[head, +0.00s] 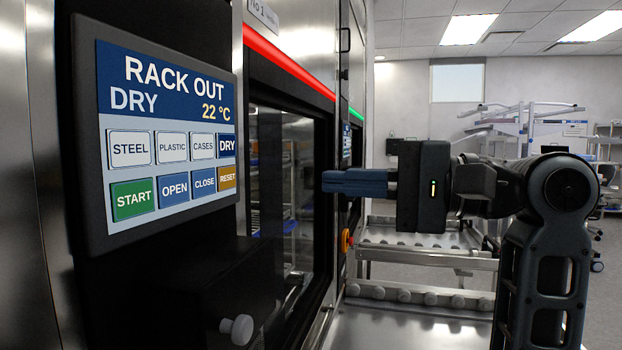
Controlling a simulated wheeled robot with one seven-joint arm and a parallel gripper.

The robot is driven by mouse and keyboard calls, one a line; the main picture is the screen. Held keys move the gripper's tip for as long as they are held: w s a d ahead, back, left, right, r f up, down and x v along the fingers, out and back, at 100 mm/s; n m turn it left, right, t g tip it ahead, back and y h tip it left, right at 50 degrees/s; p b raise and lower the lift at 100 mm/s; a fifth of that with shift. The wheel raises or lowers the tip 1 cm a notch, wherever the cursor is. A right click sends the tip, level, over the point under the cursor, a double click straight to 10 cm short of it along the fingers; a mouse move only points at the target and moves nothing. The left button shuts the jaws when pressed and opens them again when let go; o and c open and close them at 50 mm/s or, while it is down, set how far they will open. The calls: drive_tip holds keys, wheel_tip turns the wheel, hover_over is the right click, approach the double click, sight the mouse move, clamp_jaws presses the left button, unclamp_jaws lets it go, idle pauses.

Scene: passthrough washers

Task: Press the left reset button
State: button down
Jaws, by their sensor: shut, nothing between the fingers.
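The near control panel (162,130) fills the left of the head view, its screen reading "RACK OUT", "DRY" and "22 °C". The orange RESET button (227,178) is at the right end of the screen's middle rows, below the dark blue DRY button (227,146) and beside the blue CLOSE button (204,181). My gripper (326,182) is shut and empty, its blue fingers pointing left. In the picture its fingertips are right of the panel, at about RESET's height, with a clear gap between them.
The near washer's glass door (290,200) is under a red light bar (288,62); the farther washer has a green light (356,114). A dark box with a white knob (237,328) juts out below the panel. Roller conveyors (405,297) stand at the lower middle.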

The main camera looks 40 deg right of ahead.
sight(226, 174)
drive_tip(key=p+x, duration=0.1)
drive_tip(key=x, duration=1.1)
drive_tip(key=shift+w+a, duration=0.2)
drive_tip(key=shift+w, duration=0.05)
drive_tip(key=shift+p, duration=0.3)
drive_tip(key=shift+w+a+r+p, duration=0.15)
drive_tip(key=shift+w+a+p, duration=0.3)
drive_tip(key=shift+p, duration=0.25)
